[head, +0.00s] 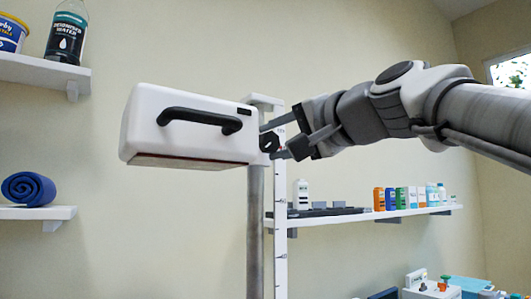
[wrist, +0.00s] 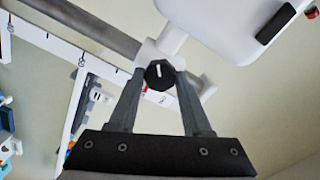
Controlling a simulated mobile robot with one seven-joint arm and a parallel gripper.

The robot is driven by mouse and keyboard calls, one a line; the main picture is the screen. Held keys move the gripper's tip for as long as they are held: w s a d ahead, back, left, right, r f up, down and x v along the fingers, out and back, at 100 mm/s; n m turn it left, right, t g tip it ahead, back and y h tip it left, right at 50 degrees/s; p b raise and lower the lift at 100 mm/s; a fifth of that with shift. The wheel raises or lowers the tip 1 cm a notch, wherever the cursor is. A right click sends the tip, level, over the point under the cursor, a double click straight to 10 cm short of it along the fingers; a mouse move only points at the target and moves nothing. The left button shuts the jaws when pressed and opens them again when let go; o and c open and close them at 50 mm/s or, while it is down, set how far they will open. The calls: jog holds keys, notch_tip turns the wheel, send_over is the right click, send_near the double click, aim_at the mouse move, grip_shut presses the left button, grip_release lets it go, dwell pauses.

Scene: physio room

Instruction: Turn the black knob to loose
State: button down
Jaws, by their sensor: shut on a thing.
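The black knob (wrist: 160,74) shows in the wrist view as a faceted black disc with a white mark on its face. In the head view the knob (head: 269,141) sits at the right end of a white box-like head (head: 190,125) with a black handle, on a grey pole (head: 255,230). My gripper (wrist: 161,80) has its two fingers on either side of the knob, shut on it. In the head view my gripper (head: 277,140) reaches the knob from the right. Any lettering by the knob is too small to read.
A white upright rail (head: 280,200) stands just right of the pole. Behind, a wall shelf (head: 350,217) holds several bottles and boxes. At the left are a shelf with a rolled blue mat (head: 28,189) and a higher shelf with a bottle (head: 66,35) and a tub.

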jog(key=n+b, duration=0.2)
jog(key=n, duration=0.3)
jog(key=shift+r+n, duration=0.1)
jog(key=shift+n, duration=0.3)
dwell(0.4)
jog(key=shift+c, duration=1.7)
grip_release()
jog(key=shift+s, duration=0.1)
jog(key=v, duration=1.7)
jog(key=shift+s+d, duration=0.1)
jog(key=shift+d, duration=0.05)
